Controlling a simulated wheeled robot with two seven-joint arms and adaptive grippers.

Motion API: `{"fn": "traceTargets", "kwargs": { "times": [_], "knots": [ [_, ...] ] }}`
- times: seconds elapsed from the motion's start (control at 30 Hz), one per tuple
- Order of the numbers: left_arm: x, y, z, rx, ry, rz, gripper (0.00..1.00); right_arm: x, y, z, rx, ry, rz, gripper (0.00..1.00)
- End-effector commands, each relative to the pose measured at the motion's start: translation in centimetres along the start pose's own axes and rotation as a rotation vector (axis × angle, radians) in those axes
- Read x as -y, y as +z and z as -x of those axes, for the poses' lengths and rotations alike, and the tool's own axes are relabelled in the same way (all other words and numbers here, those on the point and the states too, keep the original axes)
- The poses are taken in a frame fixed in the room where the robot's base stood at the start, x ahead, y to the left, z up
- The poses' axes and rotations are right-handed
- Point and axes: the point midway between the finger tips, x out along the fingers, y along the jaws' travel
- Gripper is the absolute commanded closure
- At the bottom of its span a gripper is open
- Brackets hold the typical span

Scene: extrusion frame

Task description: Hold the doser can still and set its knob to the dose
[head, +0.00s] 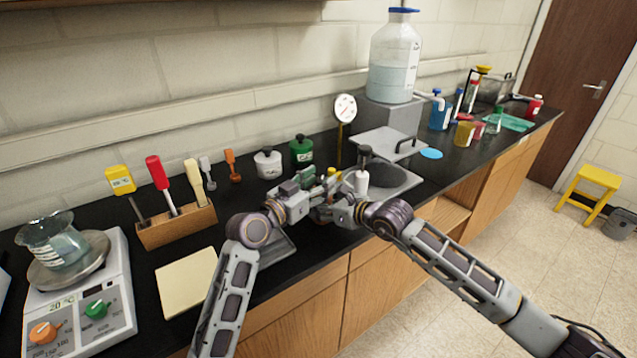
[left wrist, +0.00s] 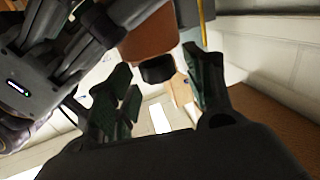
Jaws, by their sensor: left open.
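An orange-brown body with a black knob-like end (left wrist: 157,70) shows in the left wrist view; I take it for the doser can (left wrist: 150,42). My left gripper (left wrist: 155,75) is open, its dark fingers apart on either side of the black end, with no clear contact visible. My right gripper (left wrist: 100,28) is close against the can's side at the upper left; whether its fingers are shut on it is unclear. In the head view my left gripper (head: 318,192) and right gripper (head: 338,205) meet over the counter and hide most of the can.
A white can (head: 268,164) and a green can (head: 302,150) stand behind the grippers. A white bottle with a black top (head: 362,182) is just right. A large jug (head: 393,65) stands behind.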

Motion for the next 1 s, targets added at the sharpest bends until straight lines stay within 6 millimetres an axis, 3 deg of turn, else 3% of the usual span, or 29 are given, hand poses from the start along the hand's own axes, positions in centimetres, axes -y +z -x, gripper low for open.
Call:
{"fn": "traceTargets", "kwargs": {
  "times": [0.27, 1.0],
  "knots": [
    [0.1, 0.1, 1.6, 0.001, -0.001, -0.001, 0.47, 0.0, 0.0, 0.0, 0.0, 0.0, 0.0, 0.78],
    [0.1, 0.1, 9.6, 0.003, -0.001, -0.001, 0.47, 0.0, 0.0, 0.0, 0.0, 0.0, 0.0, 0.78]
  ]
}}
